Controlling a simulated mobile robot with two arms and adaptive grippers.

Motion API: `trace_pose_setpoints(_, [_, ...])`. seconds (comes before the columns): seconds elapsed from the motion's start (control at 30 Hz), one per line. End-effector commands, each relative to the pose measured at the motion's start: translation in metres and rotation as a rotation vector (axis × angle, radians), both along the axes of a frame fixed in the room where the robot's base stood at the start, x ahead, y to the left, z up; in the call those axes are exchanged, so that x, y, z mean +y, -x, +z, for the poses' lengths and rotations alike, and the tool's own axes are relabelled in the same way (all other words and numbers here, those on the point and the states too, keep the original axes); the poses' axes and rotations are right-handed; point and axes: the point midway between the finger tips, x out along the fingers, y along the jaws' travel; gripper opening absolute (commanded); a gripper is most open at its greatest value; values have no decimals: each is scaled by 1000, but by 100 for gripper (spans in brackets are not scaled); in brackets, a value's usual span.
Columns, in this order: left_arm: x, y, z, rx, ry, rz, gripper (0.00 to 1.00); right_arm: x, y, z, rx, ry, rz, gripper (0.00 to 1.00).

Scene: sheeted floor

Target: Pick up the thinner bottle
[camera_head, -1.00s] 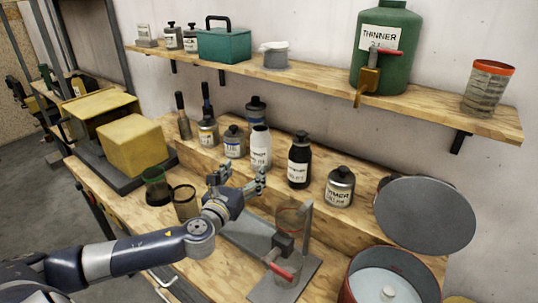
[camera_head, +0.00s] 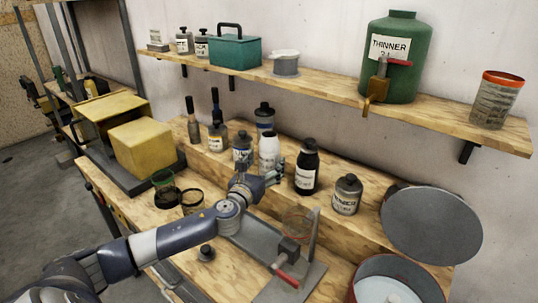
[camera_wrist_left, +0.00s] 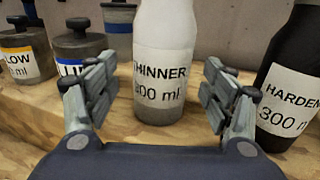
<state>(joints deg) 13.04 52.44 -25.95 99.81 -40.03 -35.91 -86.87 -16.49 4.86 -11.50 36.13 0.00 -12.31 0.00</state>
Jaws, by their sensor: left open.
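The thinner bottle (camera_head: 269,147) is white and stands upright on the raised wooden step of the bench, among other bottles. In the left wrist view the thinner bottle (camera_wrist_left: 164,45) stands in the middle, its label reading THINNER and its top out of view. My left gripper (camera_head: 260,173) is right in front of it in the head view. In the wrist view the left gripper (camera_wrist_left: 160,80) has its fingers spread wide, one on each side of the bottle, with gaps showing between fingers and bottle. My right gripper is not in view.
A black hardener bottle (camera_wrist_left: 290,75) stands close on the right. Small labelled bottles (camera_wrist_left: 78,50) stand close on the left. A green thinner container (camera_head: 391,55) sits on the wall shelf above.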

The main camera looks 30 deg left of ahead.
Motion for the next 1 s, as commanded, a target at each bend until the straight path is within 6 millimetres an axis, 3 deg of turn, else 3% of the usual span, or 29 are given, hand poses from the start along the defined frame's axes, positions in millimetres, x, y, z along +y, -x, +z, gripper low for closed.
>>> trace_pose_setpoints(0.2, [4,-24,1,-1,1,2,75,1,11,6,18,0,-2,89])
trace_pose_setpoints(0.57, [5,-30,-1,0,0,0,75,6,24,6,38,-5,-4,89])
trace_pose_setpoints(0.83, [6,-29,-1,0,0,0,14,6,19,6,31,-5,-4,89])
trace_pose_setpoints(1.0, [6,-30,1,-3,-1,1,12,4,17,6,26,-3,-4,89])
